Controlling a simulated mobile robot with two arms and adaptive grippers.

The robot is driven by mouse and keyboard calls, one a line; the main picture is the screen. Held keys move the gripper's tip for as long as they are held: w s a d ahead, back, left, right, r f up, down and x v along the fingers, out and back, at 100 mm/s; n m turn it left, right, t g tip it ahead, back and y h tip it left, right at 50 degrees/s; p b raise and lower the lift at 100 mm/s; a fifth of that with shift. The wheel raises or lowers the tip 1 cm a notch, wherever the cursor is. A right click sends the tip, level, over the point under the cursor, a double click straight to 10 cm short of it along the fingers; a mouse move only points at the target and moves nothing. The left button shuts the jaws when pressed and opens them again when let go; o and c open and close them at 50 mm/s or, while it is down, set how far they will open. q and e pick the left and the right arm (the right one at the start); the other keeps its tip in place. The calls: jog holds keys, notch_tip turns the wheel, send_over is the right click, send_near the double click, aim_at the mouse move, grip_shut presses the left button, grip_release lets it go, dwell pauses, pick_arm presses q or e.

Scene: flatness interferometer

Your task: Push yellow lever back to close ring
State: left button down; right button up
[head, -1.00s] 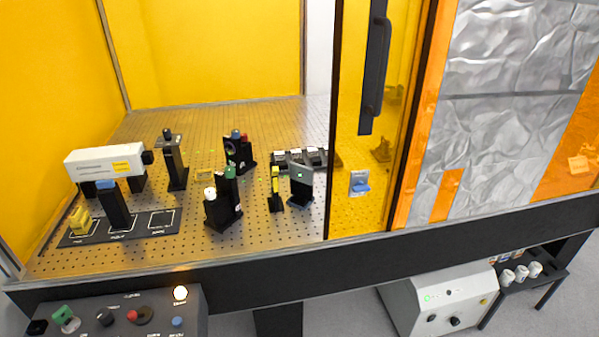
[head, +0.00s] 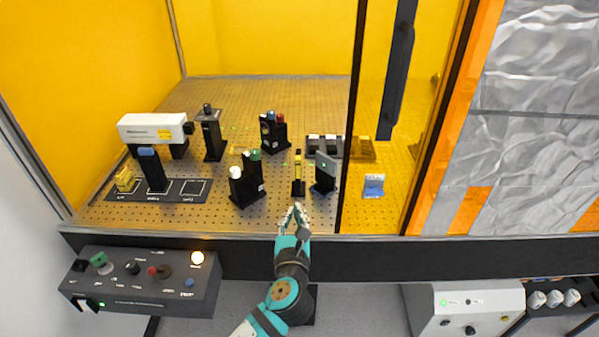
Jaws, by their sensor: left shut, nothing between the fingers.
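The yellow lever (head: 298,158) stands upright on a slim black post on the perforated optical table, near the table's front. My left gripper (head: 296,208) is shut and empty at the table's front edge, just in front of the post's base. A visible gap separates it from the yellow part. A dark angled plate on a mount (head: 325,172) stands right of the lever. I cannot make out a ring or whether it is closed. My right gripper is not in view.
A black mount with white and green knobs (head: 245,182) stands close left of the lever. A white laser box (head: 152,128) is further left. An amber door with a black handle (head: 397,70) stands at right. A control panel (head: 150,282) is below left.

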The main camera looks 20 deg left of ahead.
pick_arm(q)
jog(key=shift+w+a, duration=0.1)
jog(key=shift+a, duration=0.05)
jog(key=p, duration=0.4)
send_near(298, 160)
jog(key=shift+w+a+f, duration=1.35)
jog(key=shift+w+f, duration=0.4)
jog(key=shift+w, duration=1.8)
jog(key=shift+w+f+b, duration=0.1)
jog(key=shift+w+b, duration=0.05)
jog(key=shift+b, duration=0.2)
